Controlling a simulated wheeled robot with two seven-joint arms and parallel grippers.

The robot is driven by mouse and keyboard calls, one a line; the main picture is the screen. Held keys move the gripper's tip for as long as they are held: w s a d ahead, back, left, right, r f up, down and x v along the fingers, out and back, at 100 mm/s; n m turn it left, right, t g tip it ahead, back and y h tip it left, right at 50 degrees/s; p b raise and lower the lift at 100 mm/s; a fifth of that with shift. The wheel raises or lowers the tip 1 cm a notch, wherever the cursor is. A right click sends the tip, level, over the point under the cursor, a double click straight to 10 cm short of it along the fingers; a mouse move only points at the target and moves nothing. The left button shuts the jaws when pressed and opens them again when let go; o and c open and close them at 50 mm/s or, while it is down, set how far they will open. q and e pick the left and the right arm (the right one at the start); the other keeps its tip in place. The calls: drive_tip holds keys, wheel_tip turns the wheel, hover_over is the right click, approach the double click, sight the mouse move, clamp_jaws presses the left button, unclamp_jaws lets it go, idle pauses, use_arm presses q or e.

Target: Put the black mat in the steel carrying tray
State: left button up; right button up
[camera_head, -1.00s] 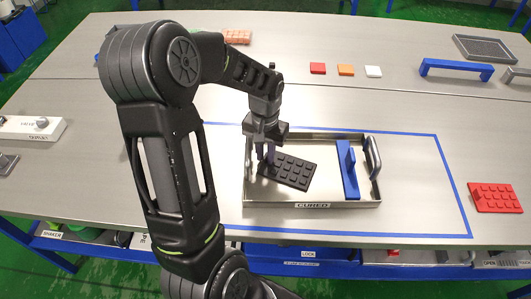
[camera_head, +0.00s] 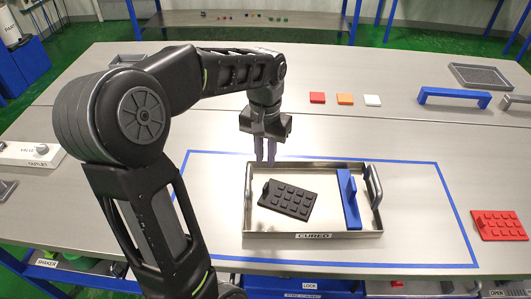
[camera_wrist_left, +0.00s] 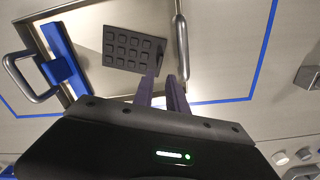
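The black mat (camera_head: 290,199), with raised square studs, lies inside the steel carrying tray (camera_head: 315,236), which is labelled CURED. The mat sits slightly turned in the left part of the tray floor. The mat (camera_wrist_left: 133,48) also shows in the left wrist view, apart from the fingers. My left gripper (camera_head: 265,160) is above the tray's back left rim, clear of the mat. Its two fingers (camera_wrist_left: 163,92) are parted with nothing between them. My right gripper is not in view.
Blue tape (camera_head: 450,210) outlines the area around the tray. A red studded mat (camera_head: 498,225) lies at the right. Red, orange and white squares lie behind.

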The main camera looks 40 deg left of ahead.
use_arm(q)
drive_tip(key=shift+r, duration=0.55)
